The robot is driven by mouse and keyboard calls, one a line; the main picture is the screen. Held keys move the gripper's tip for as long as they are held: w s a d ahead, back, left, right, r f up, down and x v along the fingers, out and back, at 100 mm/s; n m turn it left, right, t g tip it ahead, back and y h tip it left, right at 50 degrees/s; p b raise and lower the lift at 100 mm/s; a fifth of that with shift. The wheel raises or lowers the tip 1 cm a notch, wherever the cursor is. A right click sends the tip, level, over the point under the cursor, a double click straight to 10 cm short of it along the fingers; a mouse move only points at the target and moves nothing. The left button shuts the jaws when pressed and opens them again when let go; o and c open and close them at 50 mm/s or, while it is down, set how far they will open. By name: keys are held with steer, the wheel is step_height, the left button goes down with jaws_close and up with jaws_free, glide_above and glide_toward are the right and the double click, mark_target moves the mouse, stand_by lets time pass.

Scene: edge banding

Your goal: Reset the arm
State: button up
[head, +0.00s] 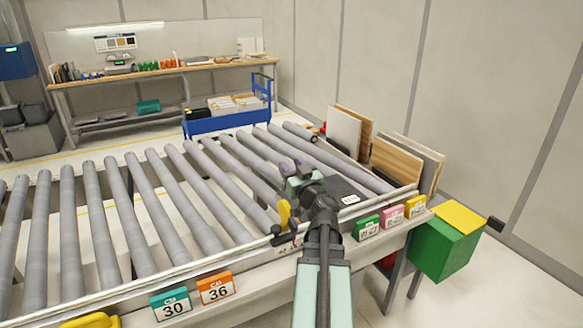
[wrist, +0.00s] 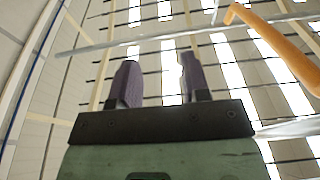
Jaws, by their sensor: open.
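My arm reaches over the front edge of the roller conveyor (head: 130,205) in the head view. My gripper (head: 290,164) is over the rollers near the right end, partly hidden behind my own wrist. In the wrist view my gripper (wrist: 155,82) shows two purple-grey fingers standing apart, with nothing between them. Light strips and dark bars lie beyond the fingers.
Boards (head: 345,132) lean at the conveyor's right end. A green box with a yellow top (head: 448,240) stands at the right. Numbered cards (head: 216,288) line the front rail. A blue cart (head: 228,122) and a workbench (head: 160,72) stand behind.

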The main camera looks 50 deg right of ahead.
stand_by(0.4)
steer(key=w+a+f+g+y, duration=0.2)
steer(key=a+f+g+y, duration=0.35)
steer(key=a+f, duration=0.4)
steer(key=w+a+f+g+y, duration=0.2)
steer(key=a+f+g+y, duration=0.4)
steer(key=a, duration=0.7)
steer(key=s+a+f+n+g+h, duration=0.1)
steer(key=a+f+n+g, duration=0.1)
steer(key=a, duration=0.9)
steer(key=s+a+f+n+g+h, duration=0.2)
steer(key=a+g, duration=0.3)
steer(key=a, duration=0.6)
steer(key=shift+a+f+n, duration=0.35)
steer(key=shift+f+n, duration=0.05)
steer(key=shift+f, duration=0.45)
